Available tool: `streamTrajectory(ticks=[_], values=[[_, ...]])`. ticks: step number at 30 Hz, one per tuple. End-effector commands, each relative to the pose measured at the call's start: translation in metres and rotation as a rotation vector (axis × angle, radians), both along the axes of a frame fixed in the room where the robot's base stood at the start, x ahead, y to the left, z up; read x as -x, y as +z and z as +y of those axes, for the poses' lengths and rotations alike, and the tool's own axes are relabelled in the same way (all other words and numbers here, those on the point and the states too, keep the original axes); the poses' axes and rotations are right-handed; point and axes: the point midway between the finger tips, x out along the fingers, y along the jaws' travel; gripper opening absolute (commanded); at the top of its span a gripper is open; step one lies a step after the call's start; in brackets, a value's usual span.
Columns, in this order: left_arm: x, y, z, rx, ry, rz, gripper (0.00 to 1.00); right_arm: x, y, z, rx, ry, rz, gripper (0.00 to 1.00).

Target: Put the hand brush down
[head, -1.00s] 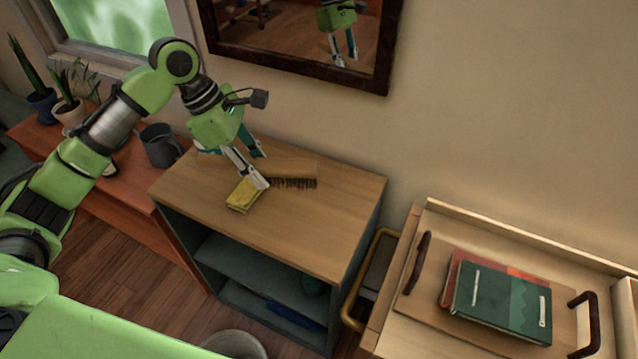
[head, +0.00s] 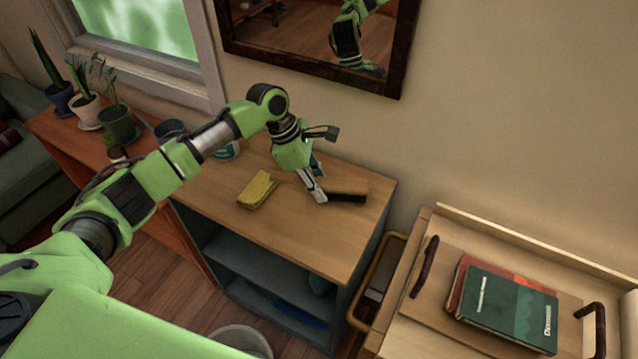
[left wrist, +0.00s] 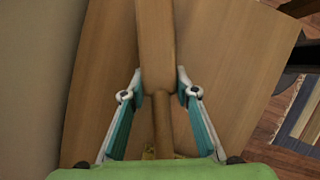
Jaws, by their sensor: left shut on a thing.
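The hand brush (head: 347,187) has a wooden back and dark bristles. It is over the right rear part of the wooden cabinet top (head: 300,235); I cannot tell whether it touches the top. My left gripper (head: 318,193) is shut on the brush's handle. In the left wrist view the brush (left wrist: 155,45) points away from the gripper (left wrist: 160,92), its narrow handle between the two fingertips. The bristles are hidden there. My right gripper is not in view.
A trolley (head: 400,330) with a tray of books (head: 505,308) stands to the right. Potted plants (head: 118,125) stand at left. A mirror (head: 320,40) hangs behind. The cabinet's front top is clear.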

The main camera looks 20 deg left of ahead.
Motion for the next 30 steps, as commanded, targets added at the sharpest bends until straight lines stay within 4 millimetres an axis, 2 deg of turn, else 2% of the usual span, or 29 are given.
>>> streamTrajectory(ticks=[10, 11, 12, 24, 30], values=[[0.000, -0.001, 0.000, 0.002, 0.000, 0.000, 0.01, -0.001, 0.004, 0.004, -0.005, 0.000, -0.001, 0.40], [0.000, -0.002, 0.000, 0.001, 0.000, 0.000, 0.36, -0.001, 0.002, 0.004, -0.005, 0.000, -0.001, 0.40], [0.000, -0.002, 0.000, 0.001, 0.000, 0.000, 0.45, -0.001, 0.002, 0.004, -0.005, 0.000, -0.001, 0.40], [0.000, -0.001, 0.000, 0.001, -0.001, -0.001, 0.45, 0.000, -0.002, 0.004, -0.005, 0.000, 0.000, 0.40], [0.002, 0.028, 0.012, 0.001, 0.000, -0.003, 0.45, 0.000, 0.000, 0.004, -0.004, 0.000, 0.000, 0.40]])
